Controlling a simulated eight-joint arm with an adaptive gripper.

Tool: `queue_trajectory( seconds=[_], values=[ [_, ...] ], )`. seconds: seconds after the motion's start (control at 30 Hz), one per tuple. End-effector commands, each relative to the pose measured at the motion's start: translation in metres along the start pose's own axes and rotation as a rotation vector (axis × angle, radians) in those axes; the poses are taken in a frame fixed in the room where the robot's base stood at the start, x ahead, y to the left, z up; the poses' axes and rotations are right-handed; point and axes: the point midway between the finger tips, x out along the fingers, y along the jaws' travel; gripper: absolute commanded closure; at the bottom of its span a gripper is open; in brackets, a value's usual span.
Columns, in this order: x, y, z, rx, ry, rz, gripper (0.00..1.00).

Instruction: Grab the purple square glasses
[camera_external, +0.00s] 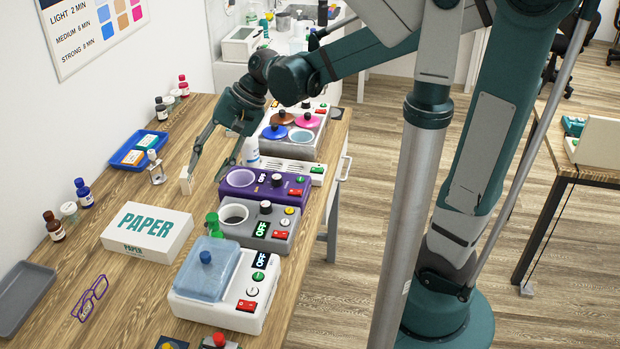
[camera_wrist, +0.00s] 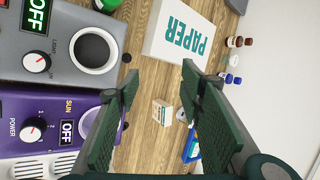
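The purple glasses (camera_external: 90,298) with a squarish frame lie on the wooden table (camera_external: 130,270) at the front left of the external view, beyond the near side of the PAPER box. They do not show in the wrist view. My gripper (camera_external: 205,183) hangs over the table behind the PAPER box, well apart from the glasses. In the wrist view my gripper (camera_wrist: 158,85) has its two fingers spread wide with nothing between them. A small pale box (camera_wrist: 162,112) shows on the table beyond the fingers.
The PAPER box (camera_external: 147,231) lies between my gripper and the glasses. A grey tray (camera_external: 22,296) and small bottles (camera_external: 54,227) stand along the wall side. Several devices, including a purple one (camera_external: 262,186) and a white one with a blue lid (camera_external: 225,285), line the right edge.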

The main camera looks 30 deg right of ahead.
Motion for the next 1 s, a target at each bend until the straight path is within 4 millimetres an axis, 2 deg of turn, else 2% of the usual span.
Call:
queue_trajectory(
  seconds=[0.1,0.4,1.0],
  values=[
    [0.018,-0.021,0.007,0.041,-0.057,-0.008,0.62],
    [0.064,-0.064,0.030,0.151,-0.203,-0.009,0.62],
    [0.159,-0.129,0.092,0.348,-0.498,0.057,0.62]
  ],
)
